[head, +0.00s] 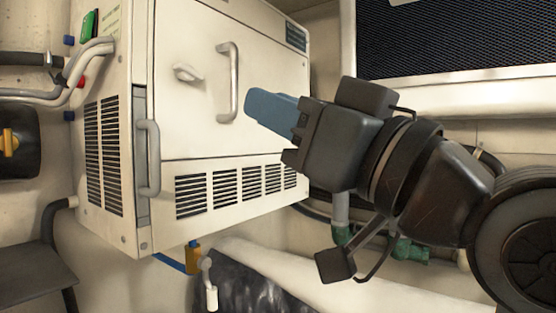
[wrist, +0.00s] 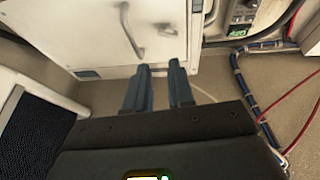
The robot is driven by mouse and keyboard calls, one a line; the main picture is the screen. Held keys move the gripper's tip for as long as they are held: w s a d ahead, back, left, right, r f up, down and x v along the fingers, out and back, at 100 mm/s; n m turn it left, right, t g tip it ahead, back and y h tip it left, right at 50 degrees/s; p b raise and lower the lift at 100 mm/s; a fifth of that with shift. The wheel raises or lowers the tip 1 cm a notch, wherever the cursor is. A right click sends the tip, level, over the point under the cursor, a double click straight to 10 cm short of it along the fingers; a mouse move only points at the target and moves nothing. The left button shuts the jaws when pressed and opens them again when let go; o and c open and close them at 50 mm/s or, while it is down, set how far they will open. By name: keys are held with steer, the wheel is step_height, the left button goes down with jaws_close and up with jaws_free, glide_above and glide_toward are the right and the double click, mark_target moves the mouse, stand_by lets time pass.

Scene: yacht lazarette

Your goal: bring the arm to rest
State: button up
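My gripper (head: 256,104) reaches in from the right in the head view, its blue fingers pointing left in front of the white cabinet (head: 200,125). In the wrist view my gripper (wrist: 160,70) shows two blue fingers with a gap between them and nothing held. It is open. The cabinet's front panel, with a grey handle (head: 228,82) and a small latch (head: 187,72), looks closed. The fingertips appear near the handle in the head view, but whether they are clear of the panel is hard to judge. In the wrist view the handle (wrist: 131,30) lies beyond the fingers, apart from them.
A dark mesh panel (head: 450,38) in a pale frame is at the upper right. Pipes with green fittings (head: 410,250) run below my arm. A yellow valve (head: 193,258) hangs under the cabinet. Blue-wrapped and red hoses (wrist: 250,98) lie at the right in the wrist view.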

steer(key=shift+f, duration=0.1)
steer(key=w+d+f+m+t+h, duration=0.1)
steer(key=d+f+m+t+h, duration=0.2)
steer(key=f, duration=0.6)
steer(key=d+f+m+h, duration=0.4)
steer(key=f, duration=0.5)
steer(key=s+d+f+m+h, duration=0.2)
steer(key=s+d+f, duration=0.1)
steer(key=f, duration=0.4)
steer(key=s+d+f+m+h, duration=0.1)
steer(key=s+d+f+h, duration=0.25)
steer(key=f, duration=0.35)
steer(key=s+d+f+g+h, duration=0.1)
steer(key=s+f, duration=0.3)
steer(key=s, duration=0.5)
steer(key=s+d+f+g+h, duration=0.1)
steer(key=s+d+f, duration=0.3)
steer(key=s, duration=0.5)
steer(key=s+d+f+g+h, duration=0.1)
steer(key=s+f, duration=0.3)
steer(key=s, duration=0.6)
steer(key=shift+d+n+g+h, duration=0.35)
steer(key=shift+d+n+g, duration=0.05)
steer(key=shift+d, duration=0.25)
